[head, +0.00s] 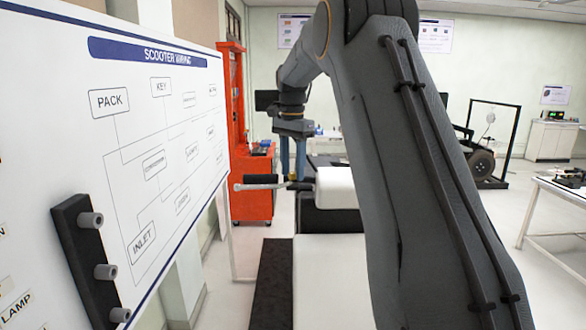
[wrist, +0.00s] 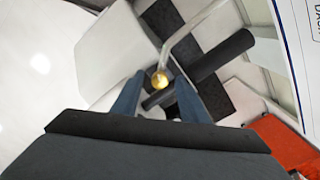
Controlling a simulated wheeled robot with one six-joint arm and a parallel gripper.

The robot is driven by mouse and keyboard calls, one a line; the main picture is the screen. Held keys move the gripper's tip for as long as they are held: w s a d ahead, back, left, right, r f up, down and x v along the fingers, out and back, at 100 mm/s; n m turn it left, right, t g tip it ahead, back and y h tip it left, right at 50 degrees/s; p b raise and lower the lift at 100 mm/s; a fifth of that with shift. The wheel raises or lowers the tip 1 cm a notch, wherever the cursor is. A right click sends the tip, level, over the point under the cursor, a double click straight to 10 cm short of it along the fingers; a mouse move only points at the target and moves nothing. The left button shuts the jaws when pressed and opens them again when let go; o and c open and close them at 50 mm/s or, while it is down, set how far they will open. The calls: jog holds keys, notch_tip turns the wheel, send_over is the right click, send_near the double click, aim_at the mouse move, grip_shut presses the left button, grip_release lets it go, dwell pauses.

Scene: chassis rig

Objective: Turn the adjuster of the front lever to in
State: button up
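My gripper (head: 293,176) points down over the inner end of the front lever (head: 252,186), beside the black handlebar grip (head: 262,178). In the wrist view, my gripper (wrist: 160,76) has its two fingers apart. The round brass adjuster (wrist: 160,79) shows in the gap between them, with no clear contact on either side. The pale lever (wrist: 196,24) runs up and right from the adjuster. The black grip (wrist: 226,55) lies to its right. The adjuster's markings cannot be made out, and it is too small to tell in the head view.
A white scooter body part (head: 334,187) stands just right of my gripper. A wiring board (head: 140,120) with a black hook rack (head: 85,255) is close on the left. A red cabinet (head: 255,185) stands behind. Floor to the right is open before a table (head: 560,190).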

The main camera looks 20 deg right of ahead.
aim_at(293, 173)
jog(key=shift+r+b, duration=1.5)
jog(key=shift+r, duration=2.45)
